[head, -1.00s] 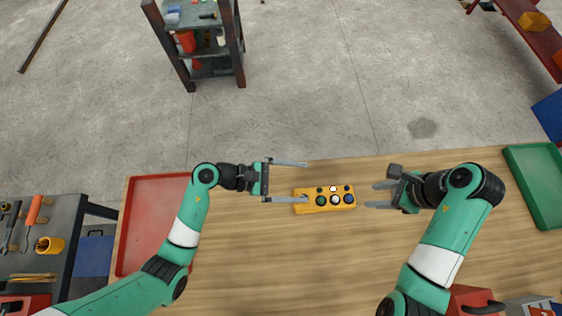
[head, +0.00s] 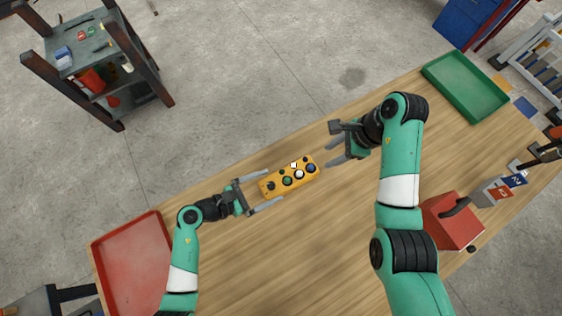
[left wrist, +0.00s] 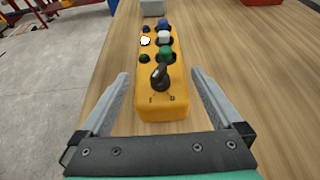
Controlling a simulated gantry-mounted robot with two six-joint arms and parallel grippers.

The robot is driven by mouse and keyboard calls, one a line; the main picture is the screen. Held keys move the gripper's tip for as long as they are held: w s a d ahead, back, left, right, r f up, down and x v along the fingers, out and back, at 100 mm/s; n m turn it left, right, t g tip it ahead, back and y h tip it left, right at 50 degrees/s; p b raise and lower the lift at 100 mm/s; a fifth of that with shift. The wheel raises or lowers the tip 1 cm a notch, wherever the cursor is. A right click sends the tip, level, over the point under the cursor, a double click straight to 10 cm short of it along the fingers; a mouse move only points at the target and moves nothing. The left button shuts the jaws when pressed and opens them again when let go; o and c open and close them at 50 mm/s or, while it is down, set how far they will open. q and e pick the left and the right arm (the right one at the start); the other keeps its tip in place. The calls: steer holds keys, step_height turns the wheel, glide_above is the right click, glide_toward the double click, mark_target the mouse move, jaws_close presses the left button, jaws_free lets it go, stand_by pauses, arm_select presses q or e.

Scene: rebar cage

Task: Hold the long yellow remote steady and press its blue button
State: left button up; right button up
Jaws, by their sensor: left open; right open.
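The long yellow remote (head: 275,185) lies on the wooden table between my grippers. In the left wrist view (left wrist: 150,100) its black lever end is nearest me. Its blue button (head: 311,168) is at the end towards my right gripper, and shows at the far end in the left wrist view (left wrist: 163,27). My left gripper (head: 275,187) is open, with its fingers on either side of the lever end and a visible gap at each side in the wrist view. My right gripper (head: 329,155) is open and empty, apart from the remote, near the blue-button end.
A red tray (head: 135,265) is at the table's left, and a green tray (head: 466,86) at the far right. A red box (head: 452,222) stands right of my right arm. A shelf (head: 95,60) stands on the floor beyond. The table in front of the remote is clear.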

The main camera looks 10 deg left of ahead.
mark_target(282, 180)
arm_select(q)
steer(key=x, duration=0.6)
steer(key=shift+a, duration=0.1)
steer(key=shift+c, duration=0.3)
steer(key=c, duration=1.4)
steer(key=shift+c, duration=0.5)
arm_select(e)
jaws_close()
